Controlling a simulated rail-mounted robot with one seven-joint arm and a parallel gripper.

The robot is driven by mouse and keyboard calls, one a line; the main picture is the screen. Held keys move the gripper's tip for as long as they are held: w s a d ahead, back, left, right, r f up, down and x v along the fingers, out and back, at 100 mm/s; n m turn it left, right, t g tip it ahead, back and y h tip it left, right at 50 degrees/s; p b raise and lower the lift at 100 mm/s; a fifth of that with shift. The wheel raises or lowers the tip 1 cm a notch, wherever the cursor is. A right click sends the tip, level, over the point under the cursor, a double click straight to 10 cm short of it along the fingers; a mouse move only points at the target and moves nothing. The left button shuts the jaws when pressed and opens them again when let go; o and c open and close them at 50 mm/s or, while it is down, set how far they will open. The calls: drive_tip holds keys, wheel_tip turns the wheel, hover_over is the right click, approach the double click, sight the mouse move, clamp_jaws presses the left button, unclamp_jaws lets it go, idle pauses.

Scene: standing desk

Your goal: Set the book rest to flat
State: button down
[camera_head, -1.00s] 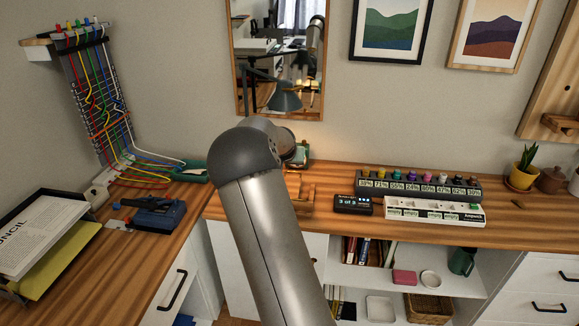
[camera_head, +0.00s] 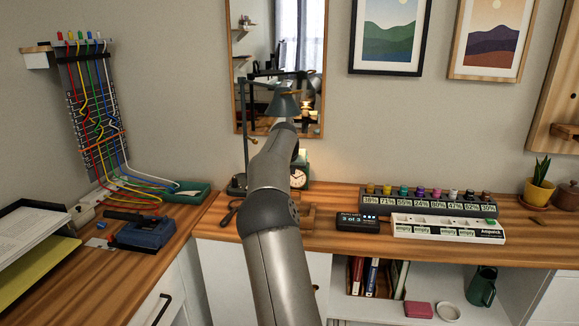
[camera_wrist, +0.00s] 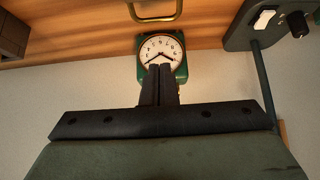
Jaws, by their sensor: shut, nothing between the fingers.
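A low wooden piece (camera_head: 308,217), probably the book rest, shows just right of my arm in the head view. Most of it is hidden behind my arm, so I cannot tell its setting. In the wrist view, a brass loop (camera_wrist: 155,12) lies over the wooden surface at the top edge; I cannot tell whether it belongs to the rest. My gripper (camera_wrist: 160,70) is shut and empty. Its fingertips appear in front of the green clock (camera_wrist: 180,72), with no contact visible. In the head view my gripper is hidden by my arm.
The clock (camera_head: 299,175) stands behind the wooden piece. A desk lamp (camera_head: 238,185) stands left of my arm, and its switch base (camera_wrist: 262,22) shows in the wrist view. A small display (camera_head: 362,222), a bottle rack (camera_head: 430,206) and a white strip (camera_head: 448,229) occupy the right.

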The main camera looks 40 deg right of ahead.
drive_tip(key=f, duration=0.1)
drive_tip(key=w+d+f, duration=0.1)
drive_tip(key=f, duration=0.2)
drive_tip(key=shift+w+d+f+b, duration=0.15)
drive_tip(key=shift+f+b, duration=0.15)
drive_tip(key=shift+f, duration=0.9)
drive_tip(key=shift+w+d+f, duration=0.1)
drive_tip(key=shift+f, duration=1.05)
drive_tip(key=r+p, duration=0.4)
drive_tip(key=p, duration=0.1)
drive_tip(key=shift+w+d+r, duration=0.25)
drive_tip(key=shift+r, duration=0.05)
drive_tip(key=v, duration=0.9)
drive_tip(key=shift+r+b, duration=0.3)
drive_tip(key=shift+r, duration=0.2)
